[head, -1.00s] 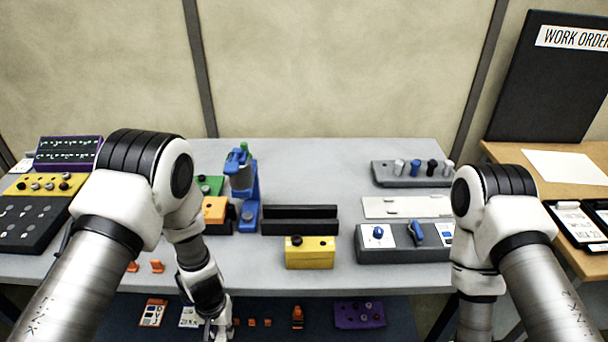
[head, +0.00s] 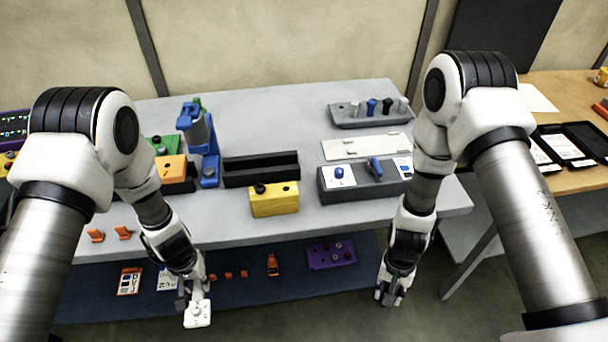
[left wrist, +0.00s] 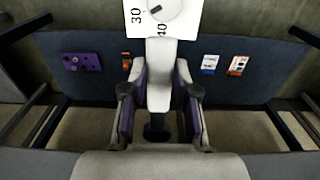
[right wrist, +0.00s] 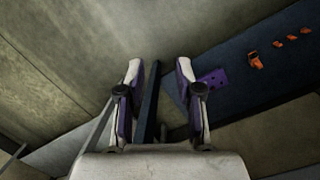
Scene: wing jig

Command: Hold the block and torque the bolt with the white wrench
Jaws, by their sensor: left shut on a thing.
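The yellow block (head: 275,204) sits near the front edge of the bench. A black knob-like bolt (head: 260,188) stands on its top left. My left gripper (head: 190,290) is shut on the white wrench (head: 197,315), in front of and below the bench edge, left of the block. The left wrist view shows the wrench's dial (left wrist: 150,14) with 30 and 40 on it, and its white handle (left wrist: 159,80) between the fingers. My right gripper (head: 390,294) hangs low in front of the bench, right of the block. It is open and empty in the right wrist view (right wrist: 158,75).
Behind the block is a black channel (head: 262,169). A grey switch box (head: 350,190) stands to its right and a blue clamp-like stand (head: 207,160) to its left. The lower shelf (head: 240,292) holds a purple plate (head: 331,254) and small orange parts. The bench's right front is clear.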

